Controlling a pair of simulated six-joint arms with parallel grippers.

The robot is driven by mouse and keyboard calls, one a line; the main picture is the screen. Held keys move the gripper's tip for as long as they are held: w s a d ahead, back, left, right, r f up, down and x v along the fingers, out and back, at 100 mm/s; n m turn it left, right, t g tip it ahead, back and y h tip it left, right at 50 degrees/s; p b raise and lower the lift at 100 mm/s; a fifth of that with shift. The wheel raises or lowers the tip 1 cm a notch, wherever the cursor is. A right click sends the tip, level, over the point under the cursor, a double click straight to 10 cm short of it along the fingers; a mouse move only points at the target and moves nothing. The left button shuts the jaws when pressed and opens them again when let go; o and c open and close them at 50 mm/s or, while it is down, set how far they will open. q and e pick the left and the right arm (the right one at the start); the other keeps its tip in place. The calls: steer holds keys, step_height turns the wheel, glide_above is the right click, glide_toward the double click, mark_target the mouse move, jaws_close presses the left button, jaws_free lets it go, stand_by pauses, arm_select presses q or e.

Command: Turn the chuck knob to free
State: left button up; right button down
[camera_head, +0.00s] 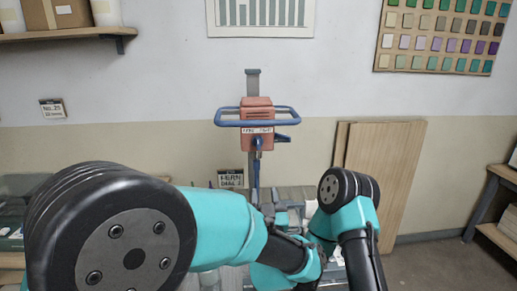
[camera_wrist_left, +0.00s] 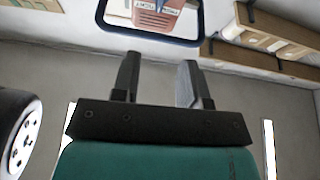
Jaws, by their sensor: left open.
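An orange-red mixer head (camera_head: 257,112) with a blue loop handle (camera_head: 285,122) is mounted on a grey upright post (camera_head: 253,82) against the wall. A small blue part (camera_head: 258,143) hangs below the housing; I cannot tell for sure whether it is the chuck knob. A blue lever sticks out to the right. My left gripper (camera_wrist_left: 160,75) is open and empty in the left wrist view, its two dark fingers apart. The orange housing (camera_wrist_left: 157,18) and blue handle show beyond and above the fingertips, not touching them. My right gripper cannot be made out.
A small sign (camera_head: 231,179) stands at lower left of the mixer. Wooden boards (camera_head: 385,180) lean on the wall at right. A shelf (camera_head: 62,36) with a box is at upper left. My arms cover much of the bench.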

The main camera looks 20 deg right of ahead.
mark_target(259, 146)
arm_select(q)
steer(key=shift+r, duration=0.1)
stand_by(0.3)
steer(key=x, duration=1.7)
steer(key=shift+w, duration=0.15)
jaws_close()
